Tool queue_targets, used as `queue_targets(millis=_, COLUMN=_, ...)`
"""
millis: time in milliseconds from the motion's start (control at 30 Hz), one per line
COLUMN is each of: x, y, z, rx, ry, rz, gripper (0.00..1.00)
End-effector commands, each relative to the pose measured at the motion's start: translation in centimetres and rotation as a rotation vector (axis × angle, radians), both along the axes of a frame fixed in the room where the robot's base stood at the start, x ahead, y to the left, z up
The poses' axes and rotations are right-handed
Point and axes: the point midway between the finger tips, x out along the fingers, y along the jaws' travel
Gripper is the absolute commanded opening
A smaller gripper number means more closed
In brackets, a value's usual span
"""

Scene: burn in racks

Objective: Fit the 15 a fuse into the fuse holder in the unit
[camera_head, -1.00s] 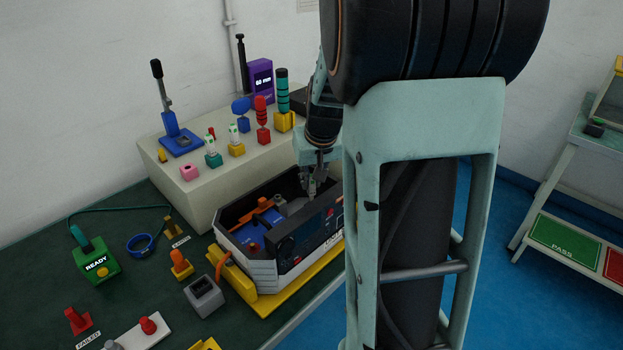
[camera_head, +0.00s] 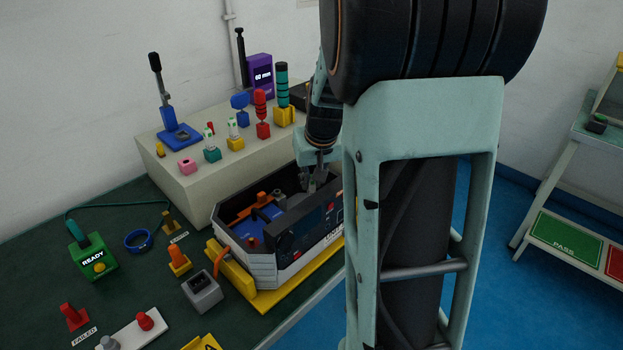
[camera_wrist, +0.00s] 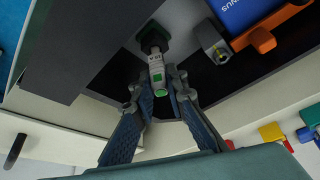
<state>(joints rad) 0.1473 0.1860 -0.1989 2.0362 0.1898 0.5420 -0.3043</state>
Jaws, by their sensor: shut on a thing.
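In the wrist view my gripper (camera_wrist: 158,88) is shut on a fuse (camera_wrist: 157,72) with a pale body and a green end. The unit's wall and my arm hide the fuse and holder there.
In the unit, a blue block (camera_head: 258,223) and an orange part (camera_head: 241,214) lie left of my gripper. A cream shelf (camera_head: 185,203) behind carries several coloured stands. A grey socket block (camera_head: 203,293) stands in front. Unit walls surround my gripper closely.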

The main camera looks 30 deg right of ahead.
Motion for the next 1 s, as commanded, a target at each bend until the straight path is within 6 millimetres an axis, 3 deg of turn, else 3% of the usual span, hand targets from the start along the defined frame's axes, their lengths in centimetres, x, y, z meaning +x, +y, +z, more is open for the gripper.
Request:
queue_targets(millis=833, x=0.0, y=0.0, z=-1.9, rx=0.0, ry=0.002, rz=0.0, gripper=0.0)
queue_targets(millis=867, x=0.0, y=0.0, z=-1.8, rx=0.0, ry=0.002, rz=0.0, gripper=0.16)
queue_targets(millis=1000, x=0.0, y=0.0, z=-1.7, rx=0.0, ry=0.001, rz=0.0, gripper=0.31)
